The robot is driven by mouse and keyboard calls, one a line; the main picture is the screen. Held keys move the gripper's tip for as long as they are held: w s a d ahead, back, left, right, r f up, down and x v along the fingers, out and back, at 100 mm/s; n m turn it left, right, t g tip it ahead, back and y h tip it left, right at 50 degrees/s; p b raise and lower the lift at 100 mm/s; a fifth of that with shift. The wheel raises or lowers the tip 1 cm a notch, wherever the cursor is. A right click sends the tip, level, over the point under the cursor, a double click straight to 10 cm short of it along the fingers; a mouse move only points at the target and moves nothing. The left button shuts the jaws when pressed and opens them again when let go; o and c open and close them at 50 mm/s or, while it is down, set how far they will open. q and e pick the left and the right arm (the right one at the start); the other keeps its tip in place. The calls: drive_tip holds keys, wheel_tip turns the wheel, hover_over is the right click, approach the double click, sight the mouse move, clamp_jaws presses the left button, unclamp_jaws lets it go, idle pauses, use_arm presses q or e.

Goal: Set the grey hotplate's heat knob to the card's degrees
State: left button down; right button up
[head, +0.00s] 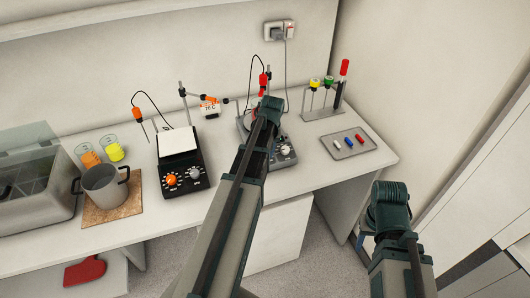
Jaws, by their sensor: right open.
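The grey hotplate (282,138) stands on the bench right of centre, largely covered by my left arm. One pale knob (285,151) shows on its front panel; its setting is too small to read, and the panel's left part is hidden. A small white card with an orange edge (210,108) is behind and left of it; its dark marking is too small to read surely. My left arm's far end (269,107) is over the hotplate; its fingers cannot be made out. My right gripper (362,239) is open, low beside the bench's right end, well away from the hotplate.
A black hotplate (181,158) with orange and grey knobs stands left. A pot (104,184), cups and a glass-lidded basin (35,190) are farther left. A tray (349,145) and tube rack (322,112) stand right. Stands with cabled probes rise behind the hotplates.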

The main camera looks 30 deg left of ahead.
use_arm(q)
drive_tip(key=m, duration=0.4)
drive_tip(key=shift+m+y, duration=0.3)
drive_tip(key=shift+y, duration=0.1)
drive_tip(key=m, duration=0.4)
drive_tip(key=shift+d+m+y+b, duration=0.1)
drive_tip(key=shift+m+y+b, duration=0.2)
drive_tip(key=shift+y, duration=0.1)
drive_tip(key=shift+c, duration=2.2)
unclamp_jaws()
drive_tip(key=p+v, duration=1.3)
drive_tip(key=shift+w+r, duration=0.2)
drive_tip(key=shift+r, duration=0.2)
